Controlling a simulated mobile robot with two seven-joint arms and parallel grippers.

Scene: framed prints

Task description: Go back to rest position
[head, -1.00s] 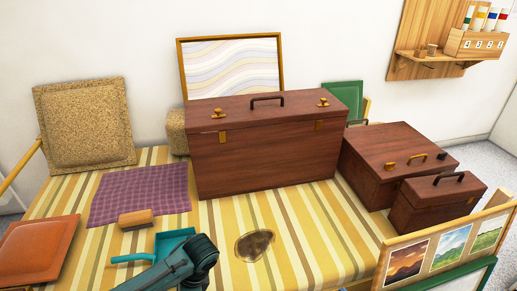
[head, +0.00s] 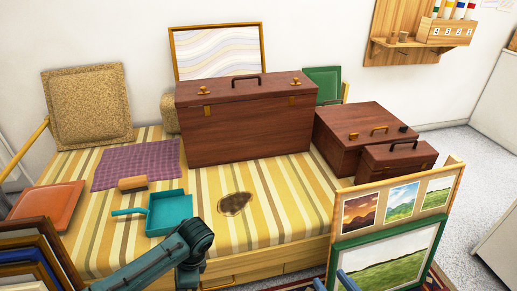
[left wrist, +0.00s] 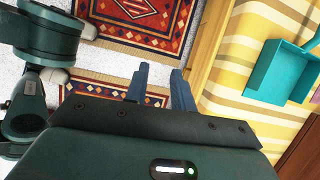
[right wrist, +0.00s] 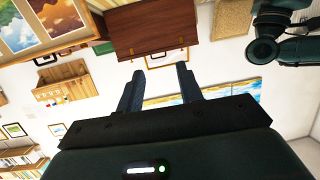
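My right gripper (head: 333,284) shows only as blue fingertips at the bottom edge of the head view, in front of the green-framed landscape print (head: 388,264). In the right wrist view my right gripper (right wrist: 160,84) has its fingers apart with nothing between them. My left arm crosses the lower left of the head view, and its gripper is out of that view. In the left wrist view my left gripper (left wrist: 160,86) has its fingers apart and empty, above the floor and patterned rug (left wrist: 130,30) beside the bed's edge.
A striped bed (head: 290,215) holds a large wooden case (head: 245,130), smaller cases (head: 362,135), a teal dustpan (head: 168,212), a brush (head: 132,183) and a purple cloth (head: 135,163). Picture frames (head: 40,250) stand at lower left. Free floor (head: 465,180) lies at right.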

